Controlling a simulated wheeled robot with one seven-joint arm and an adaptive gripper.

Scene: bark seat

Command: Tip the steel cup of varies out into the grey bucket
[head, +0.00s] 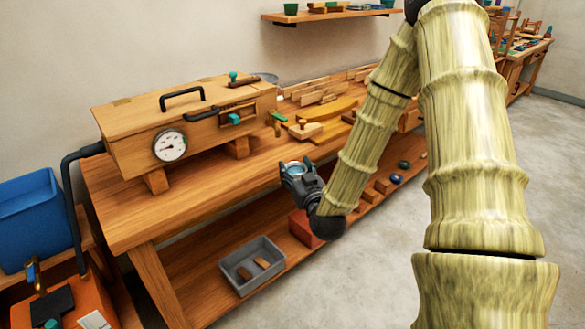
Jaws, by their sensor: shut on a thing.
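My gripper (291,174) is in front of the long wooden bench's front edge, near the middle of the view. It is shut on a small round vessel with a shiny pale rim, which looks like the steel cup (296,167). The cup looks roughly upright, and its contents are too small to make out. A grey rim (266,77) shows behind the wooden box; it may be the grey bucket, but most of it is hidden. A shallow grey tray (276,279) with wooden pieces in it lies on the lower shelf.
A wooden box with a dial (135,138) stands on the bench (205,188). Wooden blocks and planks (320,92) lie farther back. A blue tub (28,228) is at the left. The bench top between the box and its front edge is clear.

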